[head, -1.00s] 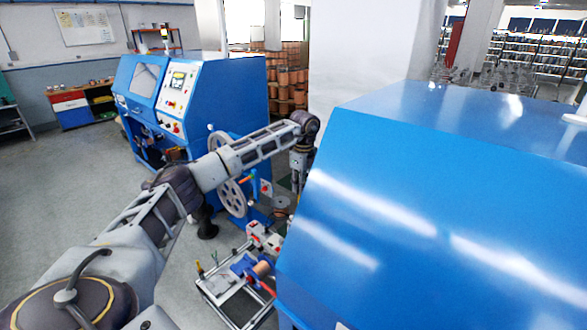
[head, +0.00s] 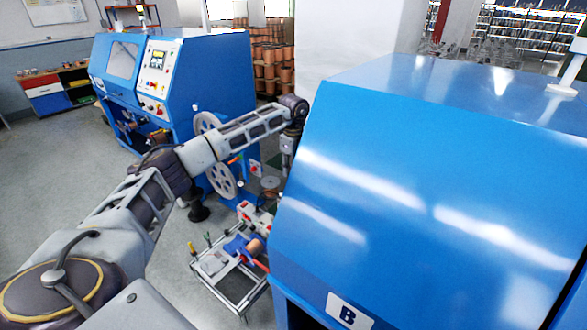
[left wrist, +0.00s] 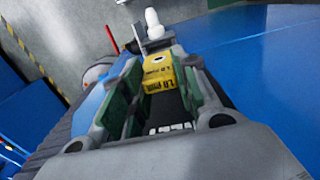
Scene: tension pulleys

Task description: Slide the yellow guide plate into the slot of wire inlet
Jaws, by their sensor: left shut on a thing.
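The slot is not clearly visible. In the head view my left arm reaches to the blue machine marked B (head: 420,190), whose housing hides the gripper and plate. My right gripper is not in view.
Another blue machine (head: 215,80) with a control panel stands at the back left. A small metal frame (head: 232,285) with a copper spool (head: 250,250) stands on the floor beside machine B. Open grey floor lies at the left.

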